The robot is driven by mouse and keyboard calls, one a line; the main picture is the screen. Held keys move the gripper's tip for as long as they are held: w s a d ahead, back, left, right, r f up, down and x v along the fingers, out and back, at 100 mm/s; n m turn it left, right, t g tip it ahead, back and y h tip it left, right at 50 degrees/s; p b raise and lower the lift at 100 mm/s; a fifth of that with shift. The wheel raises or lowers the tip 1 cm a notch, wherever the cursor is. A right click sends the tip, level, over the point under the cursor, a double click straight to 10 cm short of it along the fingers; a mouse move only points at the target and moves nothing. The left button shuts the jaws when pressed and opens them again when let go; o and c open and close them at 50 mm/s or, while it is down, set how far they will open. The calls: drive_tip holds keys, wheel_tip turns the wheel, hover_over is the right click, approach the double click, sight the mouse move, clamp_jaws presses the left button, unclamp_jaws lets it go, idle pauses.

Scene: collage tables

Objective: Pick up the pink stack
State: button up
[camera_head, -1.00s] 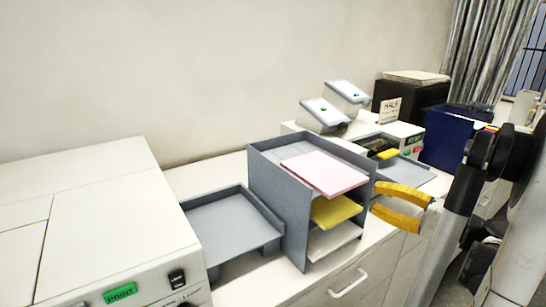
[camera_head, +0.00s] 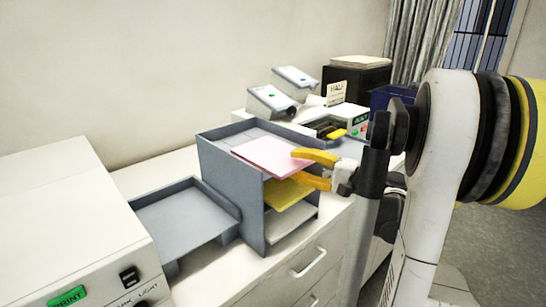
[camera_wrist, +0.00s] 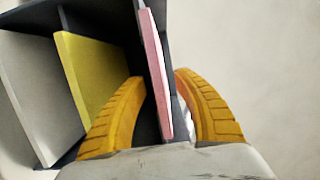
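The pink stack (camera_head: 271,157) lies flat on the top level of a grey tray rack (camera_head: 228,188). Its front edge sticks out past the rack. My gripper (camera_head: 294,168) is at the rack's front right, with its yellow fingers open. One finger is above the pink stack's front corner and the other is below it. In the wrist view the pink stack (camera_wrist: 155,75) shows edge-on between the fingers (camera_wrist: 157,90), and I see a gap on the side of the lower finger. Whether the upper finger touches the stack is unclear.
A yellow stack (camera_head: 288,194) and a white stack (camera_head: 292,229) lie on the rack's lower levels, close under my lower finger. A grey open tray (camera_head: 184,222) stands to the left, beside a white PRINT machine (camera_head: 60,225). Other devices (camera_head: 268,101) stand behind.

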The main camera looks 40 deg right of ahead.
clamp_jaws()
drive_tip(key=shift+r, duration=0.1)
